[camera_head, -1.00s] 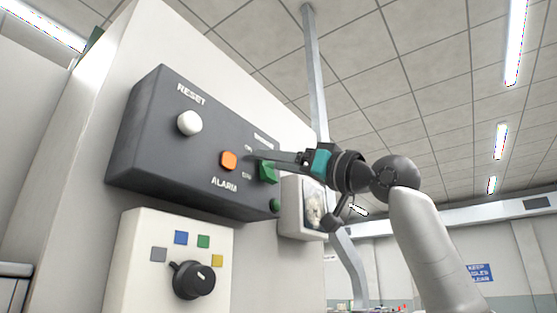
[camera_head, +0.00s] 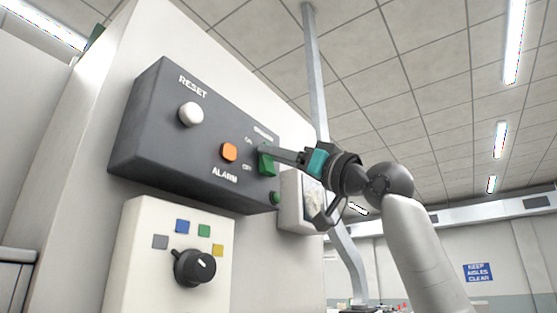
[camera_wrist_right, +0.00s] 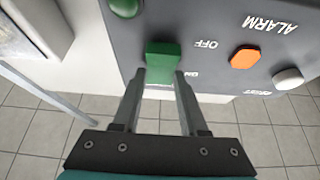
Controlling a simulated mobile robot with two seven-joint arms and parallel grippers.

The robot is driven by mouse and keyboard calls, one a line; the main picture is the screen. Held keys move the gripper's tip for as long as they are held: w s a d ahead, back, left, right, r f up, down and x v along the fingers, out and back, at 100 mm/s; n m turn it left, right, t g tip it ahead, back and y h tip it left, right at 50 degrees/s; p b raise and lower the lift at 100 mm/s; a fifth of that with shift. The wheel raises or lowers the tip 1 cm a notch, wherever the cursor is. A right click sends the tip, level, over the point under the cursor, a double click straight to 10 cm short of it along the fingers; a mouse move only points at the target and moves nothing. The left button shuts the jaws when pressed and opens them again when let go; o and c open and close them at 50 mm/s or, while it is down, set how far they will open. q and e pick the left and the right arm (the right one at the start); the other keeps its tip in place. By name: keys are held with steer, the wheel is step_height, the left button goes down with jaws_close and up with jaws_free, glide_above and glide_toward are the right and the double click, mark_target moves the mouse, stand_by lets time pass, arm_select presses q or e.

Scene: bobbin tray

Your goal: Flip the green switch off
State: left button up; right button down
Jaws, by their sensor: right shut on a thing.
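The green switch (camera_head: 268,163) is on the right part of the dark control panel (camera_head: 140,150), between small ON and OFF labels. Which way its lever is tilted I cannot tell. My right gripper (camera_head: 264,151) reaches it from the right in the head view, its fingertips against the switch and covering part of it. In the right wrist view the green switch (camera_wrist_right: 163,54) is just ahead of the fingertips, and the right gripper (camera_wrist_right: 164,76) is shut on its near end, one finger on each side. My left gripper is not in view.
A white RESET button (camera_head: 190,114) and an orange ALARM button (camera_head: 229,152) are left of the switch. A green round part (camera_head: 275,198) is just below it. A black knob (camera_head: 194,267) is on a white box below. A framed box (camera_head: 291,210) is on the wall at right.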

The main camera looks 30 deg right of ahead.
steer(key=shift+f+t+y+b, duration=0.3)
steer(key=shift+t+b, duration=0.6)
steer(key=shift+t, duration=0.3)
steer(key=shift+s, duration=0.1)
steer(key=shift+c, duration=2.2)
jaws_free()
steer(key=b+v, duration=0.7)
steer(key=v, duration=0.8)
steer(key=shift+b, duration=0.3)
steer(key=shift+d+f, duration=0.1)
